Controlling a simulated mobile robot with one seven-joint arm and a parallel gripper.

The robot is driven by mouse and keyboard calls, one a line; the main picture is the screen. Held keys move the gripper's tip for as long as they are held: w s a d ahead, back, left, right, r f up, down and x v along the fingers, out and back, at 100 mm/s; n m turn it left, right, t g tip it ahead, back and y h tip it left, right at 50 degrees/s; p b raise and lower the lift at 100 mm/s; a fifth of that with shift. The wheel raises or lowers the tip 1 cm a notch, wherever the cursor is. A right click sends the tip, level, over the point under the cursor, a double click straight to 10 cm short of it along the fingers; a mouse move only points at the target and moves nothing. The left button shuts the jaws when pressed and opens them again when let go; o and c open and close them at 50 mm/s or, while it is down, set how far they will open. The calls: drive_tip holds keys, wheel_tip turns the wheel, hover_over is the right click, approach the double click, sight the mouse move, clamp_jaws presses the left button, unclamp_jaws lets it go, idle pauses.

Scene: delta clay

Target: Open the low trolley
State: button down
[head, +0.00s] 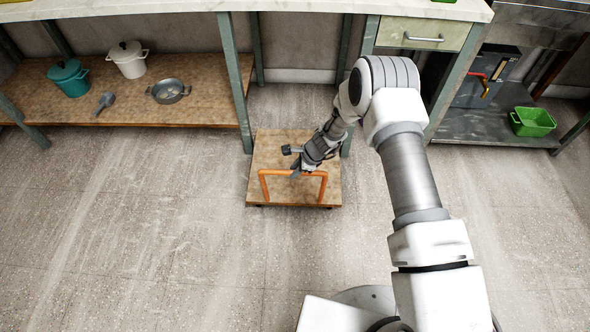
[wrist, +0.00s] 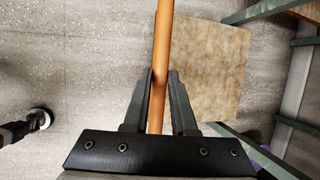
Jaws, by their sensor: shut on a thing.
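The low trolley (head: 265,150) is a flat brown board with an orange bar handle (head: 311,173) along its near edge. It stands on the floor, with its far part between the legs of the counter. The trolley board (wrist: 205,65) shows beyond the handle there. The fingertips are small in the head view.
A counter leg (head: 236,85) stands beside the trolley's far left corner. The left lower shelf (head: 120,105) holds a teal pot (head: 70,80), a white pot (head: 128,62) and a pan (head: 168,91). A green basket (head: 532,121) sits on the right shelf. The near floor (head: 150,240) is clear.

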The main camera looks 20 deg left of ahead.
idle(0.3)
drive_tip(key=c, duration=0.7)
unclamp_jaws()
drive_tip(key=p+v, duration=0.5)
drive_tip(key=v, duration=1.2)
drive_tip(key=shift+s+d+r+p, duration=0.1)
drive_tip(key=shift+d+p, duration=0.05)
drive_tip(key=shift+p, duration=0.15)
